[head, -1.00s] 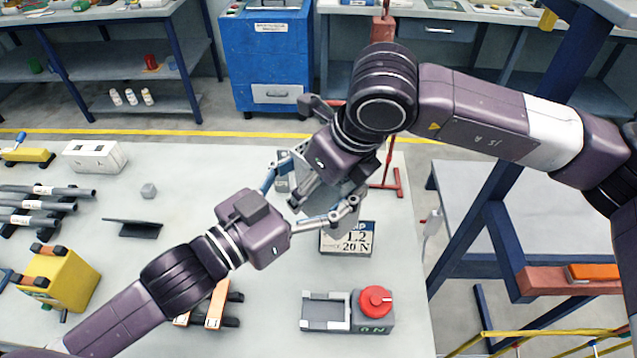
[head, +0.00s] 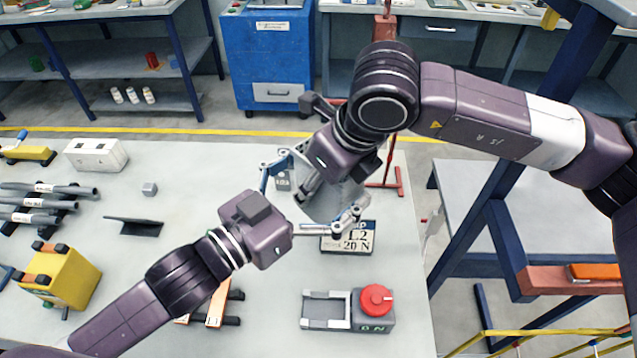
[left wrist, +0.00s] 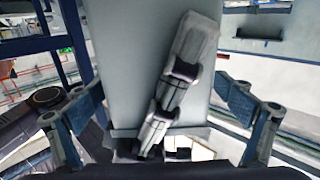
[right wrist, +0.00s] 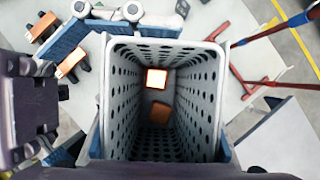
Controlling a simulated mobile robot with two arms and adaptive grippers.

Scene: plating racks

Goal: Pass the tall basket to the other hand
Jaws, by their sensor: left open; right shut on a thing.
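The tall basket (head: 335,200) is grey with perforated walls and hangs above the table, partly hidden by my arms in the head view. In the right wrist view I look down into the basket (right wrist: 207,100), and orange-brown blocks (right wrist: 160,113) show inside. My right gripper (head: 335,180) is shut on the basket near its rim, from above. My left gripper (head: 312,190) is open, its fingers spread on either side of the basket. The left wrist view shows the basket's grey outer wall (left wrist: 130,60) between the open fingers; contact cannot be told.
On the table below are a sign plate (head: 350,240), a fixture with a red knob (head: 376,298), and a yellow block (head: 65,278). Dark rods (head: 45,203) lie at the left. A blue post (head: 480,220) stands beyond the right edge.

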